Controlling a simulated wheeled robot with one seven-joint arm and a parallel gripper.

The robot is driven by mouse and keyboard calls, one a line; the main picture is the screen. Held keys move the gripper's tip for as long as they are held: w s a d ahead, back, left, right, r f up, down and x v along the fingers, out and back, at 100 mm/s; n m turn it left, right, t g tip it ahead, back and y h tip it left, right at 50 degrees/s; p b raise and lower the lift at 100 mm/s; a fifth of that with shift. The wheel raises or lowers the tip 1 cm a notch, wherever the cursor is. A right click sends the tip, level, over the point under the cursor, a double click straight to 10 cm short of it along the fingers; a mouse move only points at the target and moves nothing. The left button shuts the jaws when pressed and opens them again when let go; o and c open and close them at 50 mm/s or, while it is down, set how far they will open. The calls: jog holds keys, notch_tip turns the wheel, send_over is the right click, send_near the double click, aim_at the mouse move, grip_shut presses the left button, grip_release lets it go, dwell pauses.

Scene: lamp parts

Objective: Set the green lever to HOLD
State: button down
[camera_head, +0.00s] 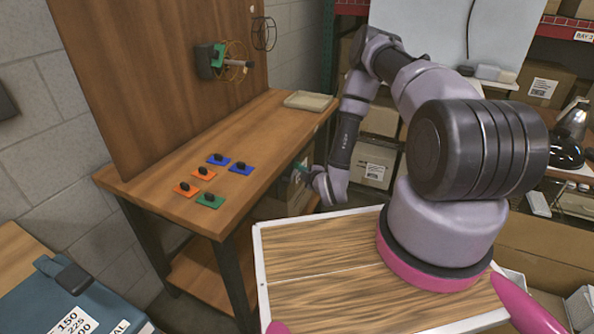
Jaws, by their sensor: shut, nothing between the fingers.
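Several green items show, and I cannot tell which is the green lever. One green plate with a small black knob (209,201) lies flat on the wooden table. A green part on a dark box (217,57) is fixed to the upright brown board, with a rod sticking out to the right. No HOLD marking is readable.
Blue plates (240,168) and orange plates (187,189) with black knobs lie on the table. A shallow beige tray (309,101) sits at the table's far end. Wire rings (263,33) stick out from the board. Shelves with cardboard boxes (373,162) stand behind my arm.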

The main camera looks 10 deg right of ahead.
jog(key=shift+s+a+f+n, duration=0.25)
jog(key=shift+s+f+n, duration=0.05)
jog(key=shift+s+f, duration=0.4)
send_near(296, 167)
jog(key=w+a, duration=0.3)
jog(key=a, duration=0.2)
jog(key=w+d, duration=0.1)
jog(key=w+d+f, duration=0.1)
jog(key=w, duration=0.1)
jog(key=shift+w+d+f, duration=0.25)
jog(key=shift+w+f, duration=0.05)
jog(key=shift+w, duration=0.05)
